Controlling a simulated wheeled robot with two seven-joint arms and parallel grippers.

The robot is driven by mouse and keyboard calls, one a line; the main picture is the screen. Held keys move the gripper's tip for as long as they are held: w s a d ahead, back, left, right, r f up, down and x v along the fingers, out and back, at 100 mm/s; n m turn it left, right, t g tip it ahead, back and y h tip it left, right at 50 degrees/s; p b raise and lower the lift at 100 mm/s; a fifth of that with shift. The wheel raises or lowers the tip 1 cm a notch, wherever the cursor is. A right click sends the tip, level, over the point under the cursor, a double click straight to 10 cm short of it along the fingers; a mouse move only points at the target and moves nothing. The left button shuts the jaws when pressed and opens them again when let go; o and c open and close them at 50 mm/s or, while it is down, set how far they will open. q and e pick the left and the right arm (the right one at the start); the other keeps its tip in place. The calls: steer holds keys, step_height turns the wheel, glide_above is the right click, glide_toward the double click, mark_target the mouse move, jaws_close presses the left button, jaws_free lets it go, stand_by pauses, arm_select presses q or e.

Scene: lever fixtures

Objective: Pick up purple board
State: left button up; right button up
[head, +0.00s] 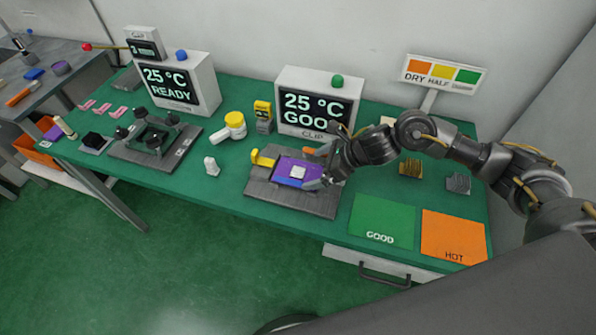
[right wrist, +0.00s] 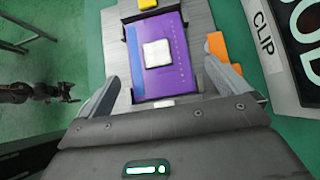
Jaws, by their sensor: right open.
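The purple board (head: 284,167) lies flat in a grey fixture (head: 270,193) on the green bench, with a white square on its middle. It also shows in the right wrist view (right wrist: 170,82). My right gripper (head: 321,167) is at the board's right end in the head view. In the right wrist view its open fingers (right wrist: 164,84) are on either side of the board's near part, with visible gaps; I cannot tell if they touch it. A dark arm end, apparently my left gripper (right wrist: 70,92), shows over the floor in the right wrist view, too small to read.
An orange block (right wrist: 215,45) stands close beside one finger. A yellow clamp (head: 262,159) is at the fixture's far end. The CLIP display box (head: 318,100) stands behind. Green GOOD (head: 382,215) and orange HOT (head: 454,232) mats lie clear to the right.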

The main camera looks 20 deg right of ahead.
mark_target(298, 172)
steer(key=shift+a+p, duration=0.3)
steer(key=x, duration=0.2)
steer(key=p+x, duration=0.1)
steer(key=x, duration=0.1)
steer(key=shift+w+a+r, duration=0.1)
steer(key=shift+a+r, duration=0.1)
steer(key=shift+r, duration=0.05)
steer(key=shift+w+a+f+p, duration=0.15)
steer(key=shift+a+f+p, duration=0.1)
steer(key=shift+f+p, duration=0.1)
arm_select(q)
steer(key=shift+w+r, duration=0.2)
steer(key=shift+r, duration=0.95)
arm_select(e)
steer(key=shift+d, duration=0.1)
steer(key=c, duration=0.9)
